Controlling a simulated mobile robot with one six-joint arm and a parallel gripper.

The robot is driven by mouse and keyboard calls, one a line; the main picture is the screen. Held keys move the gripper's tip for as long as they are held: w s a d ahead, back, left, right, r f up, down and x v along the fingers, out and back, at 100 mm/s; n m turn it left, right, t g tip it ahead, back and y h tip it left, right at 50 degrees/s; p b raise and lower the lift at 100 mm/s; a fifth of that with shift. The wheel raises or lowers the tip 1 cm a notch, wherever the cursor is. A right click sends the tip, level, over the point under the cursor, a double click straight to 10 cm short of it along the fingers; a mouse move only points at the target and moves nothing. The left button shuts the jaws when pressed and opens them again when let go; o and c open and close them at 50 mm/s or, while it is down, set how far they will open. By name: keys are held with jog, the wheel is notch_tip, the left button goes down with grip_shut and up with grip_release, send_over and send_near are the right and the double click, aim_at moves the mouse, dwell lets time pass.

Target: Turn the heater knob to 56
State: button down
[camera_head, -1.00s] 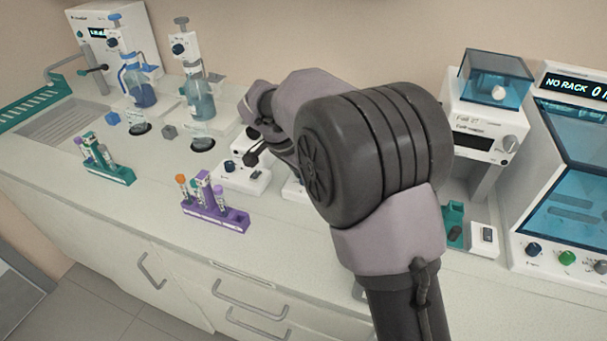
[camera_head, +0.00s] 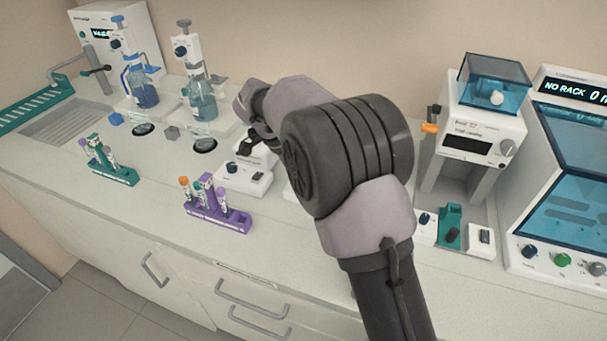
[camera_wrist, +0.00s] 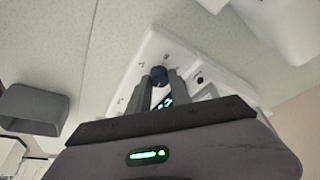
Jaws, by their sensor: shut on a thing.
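The heater is a small white unit (camera_head: 247,182) on the bench, behind the purple tube rack and partly covered by my arm. In the wrist view, its white top (camera_wrist: 150,48) lies under my gripper. My gripper (camera_wrist: 160,82) has its two grey fingers on either side of a dark blue knob (camera_wrist: 159,72) and is shut on it. A lit cyan display (camera_wrist: 166,103) shows between the fingers, but its number is partly hidden and cannot be read. A dark round control (camera_wrist: 200,80) sits to the right of the fingers.
A purple tube rack (camera_head: 238,221) stands in front of the heater, and a green tube rack (camera_head: 122,178) further left. Bottles with dispensers (camera_head: 202,105) stand behind. White instruments (camera_head: 470,125) stand to the right. The front bench strip is mostly clear.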

jog(key=c, duration=1.2)
grip_release()
jog(key=p+v, duration=0.7)
jog(key=v, duration=1)
jog(key=shift+r, duration=0.2)
jog(key=shift+w, duration=0.1)
